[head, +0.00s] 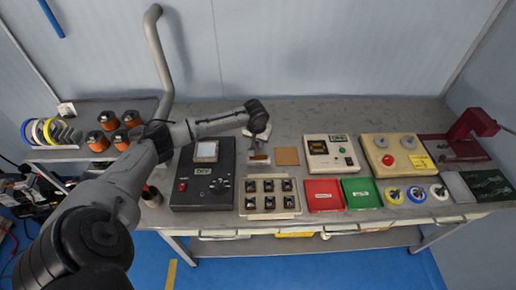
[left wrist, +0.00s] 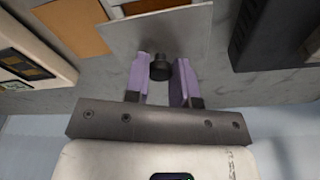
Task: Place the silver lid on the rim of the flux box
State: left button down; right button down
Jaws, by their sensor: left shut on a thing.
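My left gripper (left wrist: 160,75) has its purple fingers shut on the black knob (left wrist: 160,66) of the silver lid. The silver lid (left wrist: 185,32) is a flat grey plate in front of the fingers in the left wrist view. In the head view the left gripper (head: 257,133) is over the back middle of the bench, largely hiding the lid. The small brown flux box (head: 259,159) is just below it in the picture, partly covered. In the left wrist view the lid hides most of the box; whether they touch is unclear. My right gripper is not in view.
A flat tan square (head: 287,156) lies right of the box. A black control unit (head: 203,180) stands left, and a cream tray (head: 269,197) of small parts in front. A cream meter unit (head: 331,153) stands further right. Bare bench shows behind.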

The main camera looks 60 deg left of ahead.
aim_at(258, 146)
pick_arm(q)
notch_tip(258, 146, down, 3)
jog(key=shift+f+b, duration=0.1)
jog(key=shift+b, duration=0.25)
jog(key=shift+f, duration=0.3)
jog(key=c, duration=0.9)
grip_release()
jog(key=shift+f, duration=0.1)
jog(key=shift+c, duration=0.2)
notch_tip(258, 146, up, 12)
jog(key=s+d+p, duration=0.1)
jog(key=p, duration=0.1)
jog(key=shift+s, duration=0.2)
jog(key=shift+m, duration=0.3)
